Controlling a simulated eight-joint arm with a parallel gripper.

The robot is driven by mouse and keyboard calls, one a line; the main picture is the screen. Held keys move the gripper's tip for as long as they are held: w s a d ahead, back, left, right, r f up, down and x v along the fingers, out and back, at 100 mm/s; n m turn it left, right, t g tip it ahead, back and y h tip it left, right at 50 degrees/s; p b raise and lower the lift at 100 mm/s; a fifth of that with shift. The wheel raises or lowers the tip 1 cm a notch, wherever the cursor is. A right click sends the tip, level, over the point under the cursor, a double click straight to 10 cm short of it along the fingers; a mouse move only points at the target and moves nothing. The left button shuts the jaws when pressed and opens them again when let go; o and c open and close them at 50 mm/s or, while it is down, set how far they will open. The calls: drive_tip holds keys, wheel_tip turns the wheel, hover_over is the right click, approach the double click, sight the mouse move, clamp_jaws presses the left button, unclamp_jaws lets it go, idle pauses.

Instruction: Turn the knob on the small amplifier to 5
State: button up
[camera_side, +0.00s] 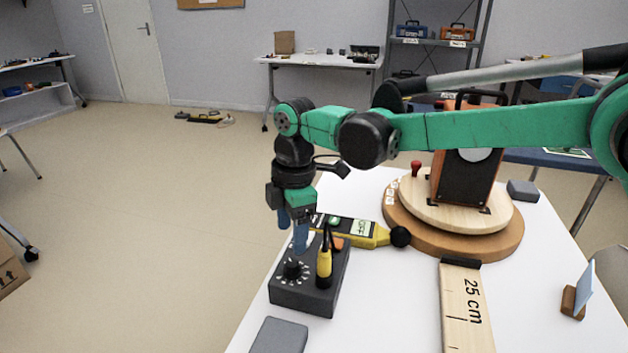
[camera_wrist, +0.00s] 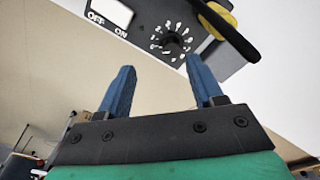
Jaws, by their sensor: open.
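The small amplifier (camera_side: 322,299) is a dark box at the near left of the white table. Its black knob (camera_side: 291,270) stands amid a ring of white numbers on the top panel. In the wrist view the knob (camera_wrist: 172,45) lies beyond my fingertips, nearer the right one. I cannot tell which number it points to. My gripper (camera_side: 293,238) has blue fingers, pointing down above the amplifier and a little behind the knob. In the wrist view my gripper (camera_wrist: 160,63) is open, with nothing between the fingers.
A yellow-and-black plug (camera_side: 324,268) stands upright on the amplifier close beside the knob. A yellow meter (camera_side: 362,233) lies behind it. A speaker (camera_side: 465,178) stands on a round wooden turntable (camera_side: 425,235). A ruler (camera_side: 467,310) and grey block (camera_side: 279,337) lie nearer.

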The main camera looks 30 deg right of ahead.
sight(292, 263)
drive_tip(key=shift+s+a+r+n, duration=0.15)
drive_tip(key=shift+s+a+n, duration=0.2)
drive_tip(key=shift+n, duration=0.35)
drive_tip(key=shift+s+n+g+h, duration=0.15)
drive_tip(key=shift+n+g+h, duration=0.15)
drive_tip(key=shift+f, duration=2.8)
clamp_jaws()
